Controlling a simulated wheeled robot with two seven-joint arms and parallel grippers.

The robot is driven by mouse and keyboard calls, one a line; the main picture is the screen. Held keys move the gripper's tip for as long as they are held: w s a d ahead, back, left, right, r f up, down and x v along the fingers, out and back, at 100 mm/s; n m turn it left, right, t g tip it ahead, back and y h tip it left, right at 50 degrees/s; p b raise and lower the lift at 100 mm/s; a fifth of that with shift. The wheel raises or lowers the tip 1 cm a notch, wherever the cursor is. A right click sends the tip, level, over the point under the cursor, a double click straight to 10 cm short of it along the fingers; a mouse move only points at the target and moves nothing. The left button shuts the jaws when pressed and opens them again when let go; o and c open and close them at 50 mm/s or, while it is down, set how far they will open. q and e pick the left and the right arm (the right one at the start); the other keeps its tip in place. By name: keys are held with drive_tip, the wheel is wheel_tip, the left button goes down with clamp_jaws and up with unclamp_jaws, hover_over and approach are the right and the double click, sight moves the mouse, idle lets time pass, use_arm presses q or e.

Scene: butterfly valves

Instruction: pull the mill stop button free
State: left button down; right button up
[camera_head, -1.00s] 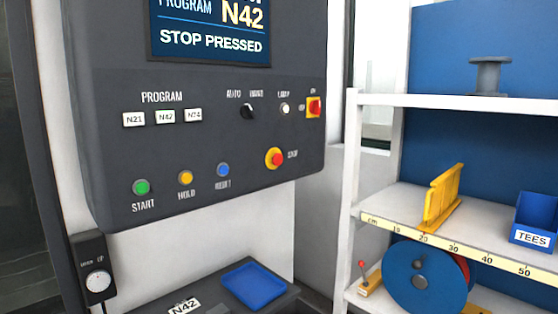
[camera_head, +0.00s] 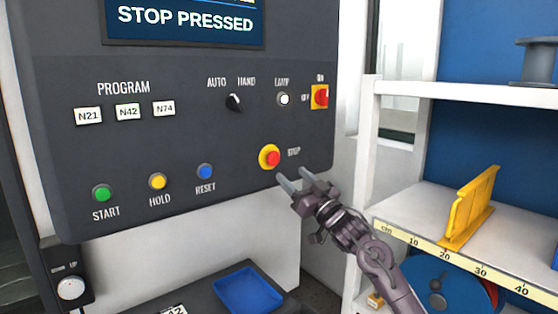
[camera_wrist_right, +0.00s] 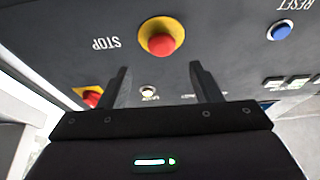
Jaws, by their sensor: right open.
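The stop button, a red knob on a yellow collar (camera_head: 270,157), sits at the lower right of the dark control panel, beside the word STOP. The screen (camera_head: 180,20) reads STOP PRESSED. My right gripper (camera_head: 293,180) is open and empty, just below and right of the button and apart from it in the head view. In the right wrist view, the stop button (camera_wrist_right: 161,39) appears upside down beyond the two open fingertips (camera_wrist_right: 160,72), roughly centred between them. My left gripper is not in view.
Green START (camera_head: 102,193), yellow HOLD (camera_head: 158,181) and blue RESET (camera_head: 205,171) buttons lie left of the stop button. A red and yellow ON/OFF switch (camera_head: 320,97) is above right. A white shelf (camera_head: 400,205) stands right of the panel, with a blue tray (camera_head: 248,290) below.

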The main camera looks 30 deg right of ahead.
sight(276, 157)
drive_tip(key=p+x, duration=0.3)
drive_tip(key=x, duration=0.3)
drive_tip(key=shift+w+a+r, duration=0.1)
drive_tip(key=shift+w+a, duration=0.05)
drive_tip(key=shift+w, duration=0.45)
clamp_jaws()
drive_tip(key=shift+s, duration=0.45)
drive_tip(key=shift+c, duration=1.9)
unclamp_jaws()
drive_tip(key=o, duration=0.4)
drive_tip(key=shift+s, duration=0.15)
